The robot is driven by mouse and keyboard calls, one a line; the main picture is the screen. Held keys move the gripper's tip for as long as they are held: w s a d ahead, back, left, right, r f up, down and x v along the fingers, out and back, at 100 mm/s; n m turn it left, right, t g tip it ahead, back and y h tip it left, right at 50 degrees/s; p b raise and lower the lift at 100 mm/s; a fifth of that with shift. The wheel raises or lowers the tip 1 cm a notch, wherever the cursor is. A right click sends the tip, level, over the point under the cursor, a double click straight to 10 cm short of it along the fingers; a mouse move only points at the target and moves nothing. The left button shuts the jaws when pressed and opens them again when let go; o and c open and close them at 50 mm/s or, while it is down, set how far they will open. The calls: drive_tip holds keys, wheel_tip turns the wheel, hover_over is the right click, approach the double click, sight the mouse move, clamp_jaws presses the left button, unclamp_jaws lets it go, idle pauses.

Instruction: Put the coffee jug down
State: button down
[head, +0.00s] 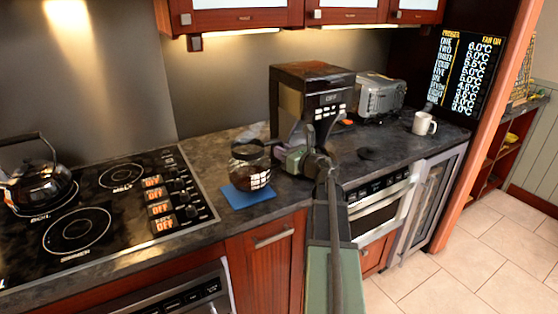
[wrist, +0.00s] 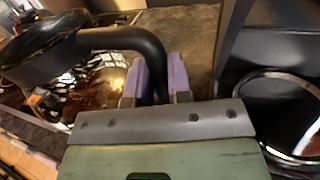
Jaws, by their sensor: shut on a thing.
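The coffee jug (head: 250,166), glass with a black top and handle and dark coffee inside, is at or just above the blue mat (head: 246,196) on the counter. I cannot tell whether its base touches the mat. It also shows at the left of the wrist view (wrist: 100,82). My gripper (head: 277,152) comes in from the right and is shut on the jug's black handle (wrist: 135,38), which passes between the purple finger pads in the wrist view. The jug looks about upright in the head view.
The black coffee machine (head: 313,82) stands right behind my gripper. The hob (head: 110,195) with a kettle (head: 38,183) is to the left. A toaster (head: 380,95) and a white mug (head: 423,124) are on the right counter. Little counter lies in front of the mat.

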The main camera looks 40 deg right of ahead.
sight(280, 162)
drive_tip(key=shift+w, duration=0.65)
wheel_tip(280, 162, down, 4)
drive_tip(key=b, duration=0.4)
drive_tip(key=shift+a, duration=0.1)
drive_tip(key=c, duration=1.1)
unclamp_jaws()
drive_tip(key=shift+r, duration=0.15)
drive_tip(key=shift+o, duration=0.2)
drive_tip(key=shift+r+p, duration=0.25)
drive_tip(key=shift+p, duration=0.1)
drive_tip(key=s, duration=0.8)
drive_tip(key=s+d, duration=0.1)
drive_tip(key=s, duration=0.3)
drive_tip(key=shift+d+f, duration=0.1)
drive_tip(key=shift+f, duration=0.05)
